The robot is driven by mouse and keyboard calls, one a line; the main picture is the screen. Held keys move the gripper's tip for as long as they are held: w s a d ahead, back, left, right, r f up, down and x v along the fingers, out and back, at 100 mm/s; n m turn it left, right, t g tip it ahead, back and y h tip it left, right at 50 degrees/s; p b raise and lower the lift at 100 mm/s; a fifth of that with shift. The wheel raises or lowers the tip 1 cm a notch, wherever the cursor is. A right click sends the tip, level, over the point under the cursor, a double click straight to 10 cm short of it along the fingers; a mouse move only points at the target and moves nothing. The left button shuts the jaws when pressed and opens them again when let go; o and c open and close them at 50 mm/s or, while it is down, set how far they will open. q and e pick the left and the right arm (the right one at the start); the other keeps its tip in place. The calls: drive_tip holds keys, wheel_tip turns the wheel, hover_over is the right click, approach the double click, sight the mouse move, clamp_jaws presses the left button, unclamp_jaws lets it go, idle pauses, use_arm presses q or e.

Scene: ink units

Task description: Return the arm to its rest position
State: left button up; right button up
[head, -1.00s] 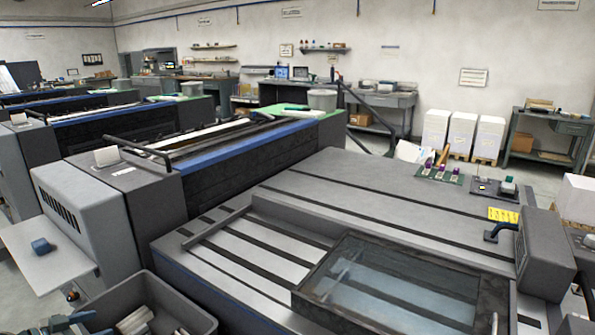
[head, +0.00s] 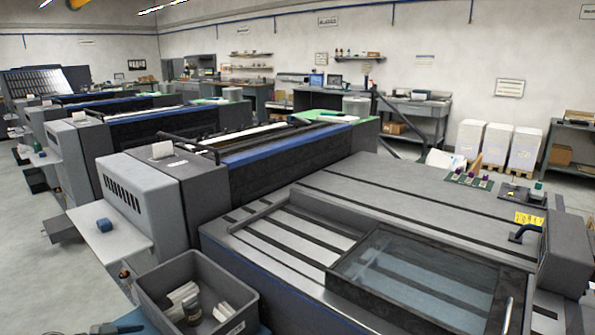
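Neither of my grippers nor my arms shows clearly in the head view, so I cannot see how the arm is held. The closest thing in front is a grey press unit (head: 330,196) with a flat slotted top. A framed glass cover (head: 430,285) lies over the near right part of that top.
A grey bin (head: 243,292) with bottles and boxes stands at the lower left. A side shelf (head: 110,240) holds a small blue object (head: 104,225). White paper stacks (head: 497,147) stand behind the unit. Open floor (head: 35,280) shows at the left.

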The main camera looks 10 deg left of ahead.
use_arm(q)
drive_tip(key=s+d+f+m+g, duration=0.1)
drive_tip(key=s+d+f+g, duration=0.3)
drive_tip(key=s+d, duration=0.6)
drive_tip(key=s+d+f+m+g, duration=0.15)
drive_tip(key=s+d+f, duration=0.45)
drive_tip(key=d, duration=0.7)
drive_tip(key=s+d+r+n+g+y, duration=0.2)
drive_tip(key=s+r+n+y, duration=0.3)
drive_tip(key=s+n+y, duration=0.45)
drive_tip(key=s+a+f+m+h, duration=0.1)
drive_tip(key=a+f, duration=0.2)
drive_tip(key=f, duration=2.6)
drive_tip(key=s+a+f+g, duration=0.1)
drive_tip(key=s+f, duration=1.4)
drive_tip(key=f, duration=0.3)
drive_tip(key=shift+s+a+f+g, duration=0.15)
drive_tip(key=shift+a+f+g, duration=0.05)
drive_tip(key=shift+f+g, duration=0.15)
use_arm(e)
drive_tip(key=shift+s, duration=0.2)
